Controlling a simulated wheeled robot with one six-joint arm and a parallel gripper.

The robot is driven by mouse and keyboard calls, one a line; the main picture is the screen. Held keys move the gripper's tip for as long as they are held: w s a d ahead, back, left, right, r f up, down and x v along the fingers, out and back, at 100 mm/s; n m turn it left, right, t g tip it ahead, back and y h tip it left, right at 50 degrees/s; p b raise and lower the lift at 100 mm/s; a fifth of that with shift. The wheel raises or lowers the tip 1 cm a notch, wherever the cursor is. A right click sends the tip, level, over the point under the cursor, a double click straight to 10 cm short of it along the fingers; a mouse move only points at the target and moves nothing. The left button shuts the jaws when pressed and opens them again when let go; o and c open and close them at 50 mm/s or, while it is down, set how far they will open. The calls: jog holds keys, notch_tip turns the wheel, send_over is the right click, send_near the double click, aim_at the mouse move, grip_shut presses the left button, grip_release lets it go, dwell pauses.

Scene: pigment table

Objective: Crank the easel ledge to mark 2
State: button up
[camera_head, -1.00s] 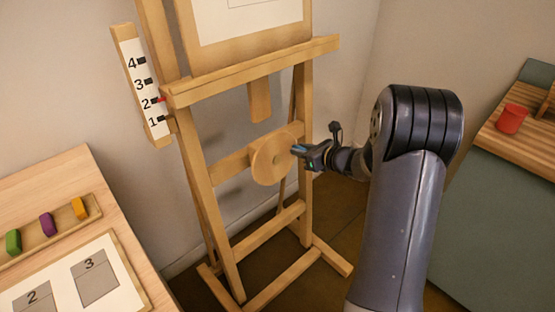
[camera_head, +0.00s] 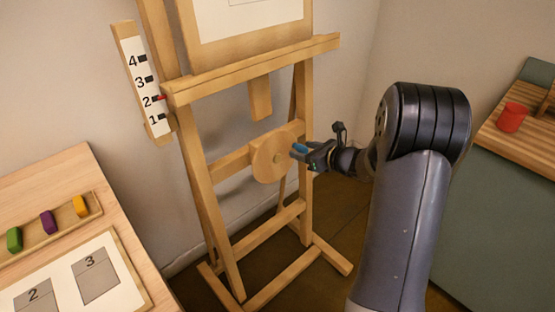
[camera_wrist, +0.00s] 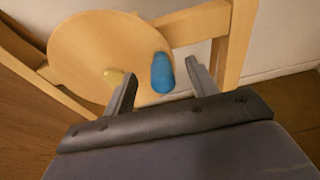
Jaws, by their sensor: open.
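The wooden easel (camera_head: 225,230) stands in the middle, with its ledge (camera_head: 250,68) running across it. A red pointer (camera_head: 161,98) at the ledge's left end is level with mark 2 on the white scale (camera_head: 145,90). The round crank wheel (camera_head: 270,160) is on the easel's crossbar and also shows in the wrist view (camera_wrist: 90,60). Its blue handle (camera_wrist: 162,73) is at the wheel's right side. My gripper (camera_head: 304,155) is open just right of the wheel. In the wrist view its fingers (camera_wrist: 160,85) are on either side of the handle's near end, with gaps visible.
A light wood table (camera_head: 60,180) at left holds a tray with green, purple and orange blocks and a numbered board. A red cup (camera_head: 512,117) stands on a slatted top at right. The easel's feet (camera_head: 330,260) spread across the floor.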

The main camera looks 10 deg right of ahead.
jog(key=s+d, duration=0.4)
jog(key=s, duration=0.2)
jog(key=shift+s+d+r, duration=0.15)
jog(key=shift+s+r, duration=0.05)
jog(key=shift+r, duration=0.25)
jog(key=x, duration=0.3)
jog(key=r+x, duration=0.1)
jog(key=x, duration=0.2)
jog(key=r+x, duration=0.1)
jog(key=x, duration=0.2)
jog(key=shift+w, duration=0.25)
jog(key=shift+f, duration=0.1)
jog(key=shift+s, duration=0.1)
